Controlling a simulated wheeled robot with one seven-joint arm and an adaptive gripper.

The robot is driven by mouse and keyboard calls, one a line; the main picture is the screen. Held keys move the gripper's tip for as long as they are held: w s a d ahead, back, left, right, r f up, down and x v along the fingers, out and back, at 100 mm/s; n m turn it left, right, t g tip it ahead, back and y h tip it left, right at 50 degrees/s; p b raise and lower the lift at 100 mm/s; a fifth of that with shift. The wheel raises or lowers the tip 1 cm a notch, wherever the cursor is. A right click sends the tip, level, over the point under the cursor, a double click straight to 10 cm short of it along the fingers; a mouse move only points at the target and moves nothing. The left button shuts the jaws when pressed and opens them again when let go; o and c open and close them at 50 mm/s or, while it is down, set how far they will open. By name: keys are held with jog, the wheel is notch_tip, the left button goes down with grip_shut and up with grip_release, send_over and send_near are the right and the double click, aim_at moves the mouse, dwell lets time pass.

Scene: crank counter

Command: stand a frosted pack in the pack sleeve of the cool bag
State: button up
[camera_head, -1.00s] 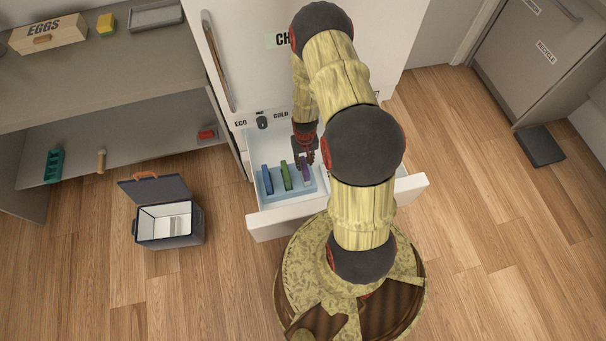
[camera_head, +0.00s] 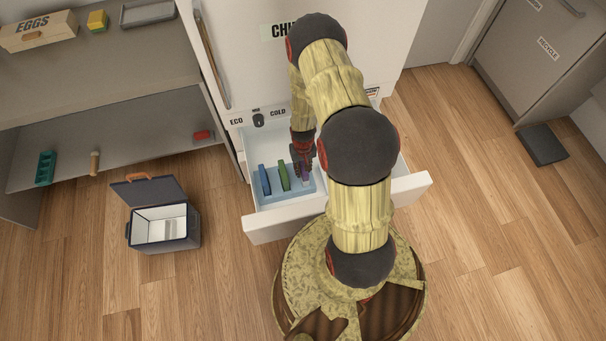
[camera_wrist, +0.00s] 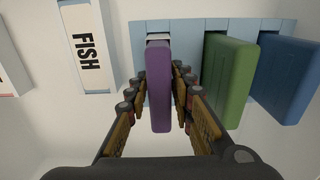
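A purple pack (camera_wrist: 158,85) stands in the rack (camera_head: 291,193) inside the open drawer. My gripper (camera_wrist: 160,78) is open, with one finger on each side of the purple pack and narrow gaps showing. In the head view my gripper (camera_head: 302,170) is over the right part of the rack and partly covers the purple pack. A green pack (camera_head: 284,176) and a blue pack (camera_head: 265,179) stand to its left; they also show at right in the wrist view. The cool bag (camera_head: 164,240) stands open on the floor at left. A pale insert (camera_head: 170,230), perhaps the pack sleeve, shows inside it.
The drawer front (camera_head: 290,222) stands out from the white fridge. A box labelled FISH (camera_wrist: 86,46) lies beside the rack. A grey shelf unit (camera_head: 110,135) stands at left, with an egg box (camera_head: 42,32) on top. Floor between cool bag and drawer is clear.

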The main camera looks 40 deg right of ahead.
grip_shut()
jog(key=shift+r, duration=0.1)
jog(key=shift+r+p, duration=3.3)
jog(key=shift+r, duration=1.2)
